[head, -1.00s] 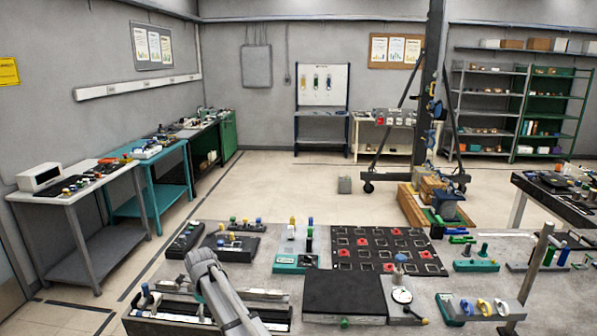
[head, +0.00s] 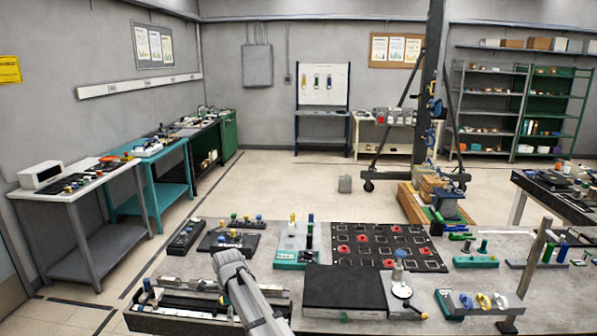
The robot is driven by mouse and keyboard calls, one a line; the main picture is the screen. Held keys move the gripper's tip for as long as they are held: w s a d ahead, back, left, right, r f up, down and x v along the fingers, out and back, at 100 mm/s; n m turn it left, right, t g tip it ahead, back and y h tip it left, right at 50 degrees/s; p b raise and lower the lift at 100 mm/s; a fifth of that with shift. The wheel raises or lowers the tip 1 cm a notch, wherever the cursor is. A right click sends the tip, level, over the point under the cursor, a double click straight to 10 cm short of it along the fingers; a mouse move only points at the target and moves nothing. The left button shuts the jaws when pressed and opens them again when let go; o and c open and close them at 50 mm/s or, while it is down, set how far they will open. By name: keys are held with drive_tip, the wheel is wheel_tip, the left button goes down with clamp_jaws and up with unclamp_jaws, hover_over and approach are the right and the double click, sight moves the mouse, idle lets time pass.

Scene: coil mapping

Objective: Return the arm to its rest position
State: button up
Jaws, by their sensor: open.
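A grey link of my arm (head: 247,291) rises from the bottom edge in the head view. Its rounded end stands over the left part of the workbench (head: 545,290), in front of the long rail fixture (head: 185,309). The arm hides part of that fixture. My gripper does not show in this view, so I cannot see its jaws or whether anything is between them.
On the bench, a black slab (head: 343,289) lies right of my arm, with a dial gauge (head: 402,291) beside it. Behind are a black grid board (head: 388,247) with red pieces and a teal-based fixture (head: 296,257). Open floor (head: 290,190) lies beyond the bench.

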drive_tip(key=s+d+f+n+b, duration=0.2)
drive_tip(key=s+d+n, duration=0.3)
drive_tip(key=d, duration=0.7)
drive_tip(key=s+d+f+n+b, duration=0.2)
drive_tip(key=s+d+n, duration=0.4)
drive_tip(key=d, duration=0.6)
drive_tip(key=s+d+f+n+b, duration=0.3)
drive_tip(key=s+d+n, duration=0.3)
drive_tip(key=d, duration=0.6)
drive_tip(key=shift+d+n, duration=0.3)
drive_tip(key=shift+n, duration=0.5)
drive_tip(key=shift+s, duration=0.1)
drive_tip(key=shift+a, duration=0.15)
